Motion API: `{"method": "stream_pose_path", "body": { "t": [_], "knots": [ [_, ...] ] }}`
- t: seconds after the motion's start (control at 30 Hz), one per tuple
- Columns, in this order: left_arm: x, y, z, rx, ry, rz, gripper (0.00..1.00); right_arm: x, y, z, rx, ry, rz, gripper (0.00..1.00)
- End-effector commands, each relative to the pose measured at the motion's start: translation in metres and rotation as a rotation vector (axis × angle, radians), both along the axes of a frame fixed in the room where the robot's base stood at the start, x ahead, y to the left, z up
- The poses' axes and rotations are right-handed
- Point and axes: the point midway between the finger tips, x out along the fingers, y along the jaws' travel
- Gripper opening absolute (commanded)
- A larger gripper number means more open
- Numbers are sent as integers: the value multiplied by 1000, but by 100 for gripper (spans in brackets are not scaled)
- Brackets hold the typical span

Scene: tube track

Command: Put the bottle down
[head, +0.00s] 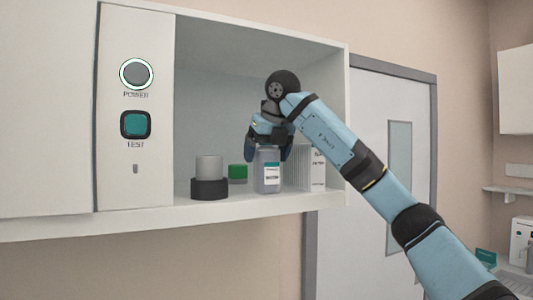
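The bottle (268,180) is grey with a white and green label. It is upright in the open cabinet, with its base at or very close to the shelf floor (320,199); I cannot tell whether it touches. My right gripper (269,152) reaches in from above, with one finger on each side of the bottle's upper part. The fingers appear closed against its sides. The bottle's top is partly hidden by the gripper. My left gripper is out of view.
Left of the bottle are a green-topped item (238,172) and a grey cylinder (209,167) in a dark ring base (209,189). A white box (317,170) stands close on its right. A panel with POWER (136,74) and TEST (136,124) buttons borders the opening's left side.

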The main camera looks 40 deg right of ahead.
Motion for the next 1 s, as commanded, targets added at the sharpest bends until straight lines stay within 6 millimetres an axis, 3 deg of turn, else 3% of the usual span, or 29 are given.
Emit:
{"method": "stream_pose_path", "body": {
  "t": [0.33, 1.0],
  "knots": [
    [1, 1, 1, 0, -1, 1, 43, -6, 2, 14, -1, -2, 0, 85],
    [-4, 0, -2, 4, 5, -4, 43, -50, 16, 94, -1, -3, -1, 85]
  ]
}}
